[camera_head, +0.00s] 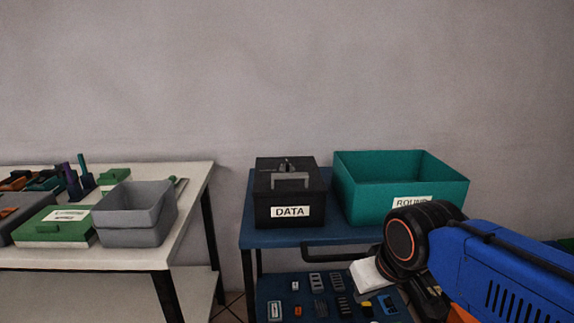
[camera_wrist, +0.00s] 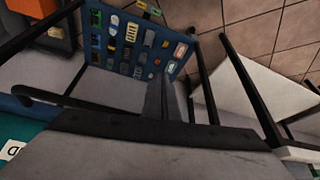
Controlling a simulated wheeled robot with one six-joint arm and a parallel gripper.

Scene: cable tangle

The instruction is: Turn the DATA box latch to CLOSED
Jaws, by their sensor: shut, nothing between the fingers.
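The DATA box (camera_head: 263,211) is black with a white DATA label on its front. It stands at the left of the blue cart top. On its lid are a grey bar-shaped handle (camera_head: 291,178) and a small dark piece behind it, which may be the latch. Its position and any lettering are too small to read. My gripper (camera_wrist: 160,84) is shut and empty in the wrist view, above the cart's front side. In the head view my blue arm is at the lower right and the gripper cannot be made out. I cannot make out the DATA box in the wrist view.
A teal bin (camera_head: 366,199) stands close right of the DATA box. The cart's black handle (camera_head: 335,251) juts out in front. Several connectors lie on the lower blue board (camera_wrist: 135,45). A white table (camera_head: 190,188) with a grey bin (camera_head: 130,228) stands left.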

